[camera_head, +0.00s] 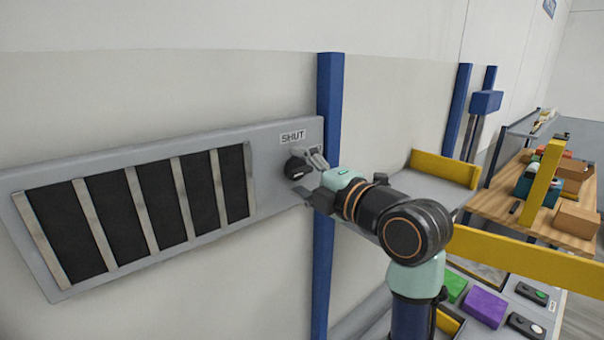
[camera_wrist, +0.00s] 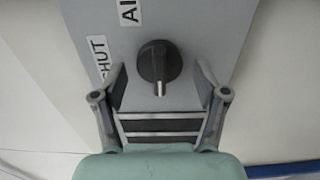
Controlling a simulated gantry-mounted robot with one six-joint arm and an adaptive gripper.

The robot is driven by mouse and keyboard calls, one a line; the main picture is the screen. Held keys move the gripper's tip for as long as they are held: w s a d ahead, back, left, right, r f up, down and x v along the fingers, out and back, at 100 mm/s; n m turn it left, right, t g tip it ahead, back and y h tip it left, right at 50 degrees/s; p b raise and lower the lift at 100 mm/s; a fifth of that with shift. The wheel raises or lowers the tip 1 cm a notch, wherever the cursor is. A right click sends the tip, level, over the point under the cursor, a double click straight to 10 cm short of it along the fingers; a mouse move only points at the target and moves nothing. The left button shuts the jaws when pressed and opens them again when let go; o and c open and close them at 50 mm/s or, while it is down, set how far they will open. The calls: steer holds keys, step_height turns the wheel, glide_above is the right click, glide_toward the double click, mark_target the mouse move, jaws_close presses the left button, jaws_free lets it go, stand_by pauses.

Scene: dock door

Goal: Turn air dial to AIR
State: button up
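The air dial (camera_wrist: 158,62) is a round black knob with a white pointer mark, on the end of a grey wall panel. It also shows in the head view (camera_head: 295,168). In the wrist view the mark lies on the side towards my gripper, away from both labels. The SHUT label (camera_head: 293,136) is above the dial in the head view; the AIR label (camera_wrist: 128,12) is partly cut off in the wrist view. My gripper (camera_wrist: 160,73) is open, one finger each side of the dial, with gaps to both. Whether the fingertips reach the knob's depth is unclear.
The panel's dark slatted vent (camera_head: 140,215) stretches left of the dial. A blue post (camera_head: 329,100) stands behind my wrist. Yellow rails (camera_head: 530,255), a wooden table (camera_head: 515,205) with boxes, and a purple block (camera_head: 484,307) are to the right.

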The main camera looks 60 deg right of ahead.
steer(key=shift+s, duration=0.1)
steer(key=v, duration=1.1)
steer(key=shift+s+a, duration=0.25)
steer(key=shift+s, duration=0.1)
